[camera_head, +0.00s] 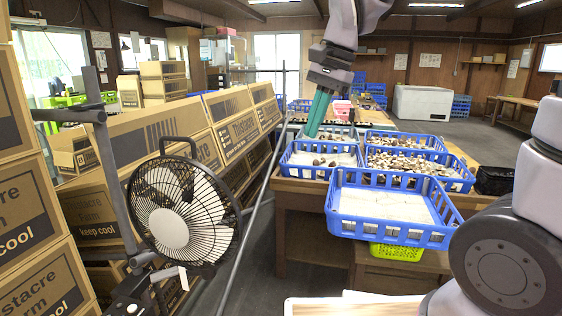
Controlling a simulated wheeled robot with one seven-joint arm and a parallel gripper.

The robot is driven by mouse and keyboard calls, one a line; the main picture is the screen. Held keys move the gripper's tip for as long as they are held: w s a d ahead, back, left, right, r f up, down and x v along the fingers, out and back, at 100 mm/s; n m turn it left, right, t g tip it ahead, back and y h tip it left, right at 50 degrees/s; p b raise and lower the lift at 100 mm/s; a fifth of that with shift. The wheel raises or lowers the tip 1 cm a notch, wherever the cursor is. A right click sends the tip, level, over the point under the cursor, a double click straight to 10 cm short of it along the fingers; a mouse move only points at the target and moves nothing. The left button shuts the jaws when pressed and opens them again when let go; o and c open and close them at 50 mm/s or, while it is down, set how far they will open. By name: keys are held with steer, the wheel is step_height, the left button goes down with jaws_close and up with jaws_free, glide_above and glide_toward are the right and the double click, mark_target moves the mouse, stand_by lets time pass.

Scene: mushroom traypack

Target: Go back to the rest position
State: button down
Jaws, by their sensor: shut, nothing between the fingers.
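My gripper (312,134) hangs from my arm at the upper middle of the picture, with its long teal fingers pointing down and slightly left. The fingers are together and hold nothing. Their tips show just above the far rim of a blue crate (286,161), which has a white lining and some brown mushrooms in it. I cannot tell how far above that crate the tips are.
A nearer blue crate (392,238) with a white lining looks empty. Blue crates (466,183) of mushrooms stand behind it on the wooden table (299,212). A black fan (184,214) and stacked cardboard boxes (100,208) fill the left. Open floor lies at the back right.

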steer(key=s+d+r+n+t, duration=0.2)
steer(key=d+t, duration=0.1)
steer(key=d, duration=0.6)
steer(key=s+d+r+n+t+h, duration=0.1)
steer(key=s+d+r+n+t, duration=0.1)
steer(key=d, duration=0.7)
steer(key=shift+s+d+r+t, duration=0.35)
steer(key=shift+s+r+t, duration=0.35)
steer(key=shift+s+t, duration=0.1)
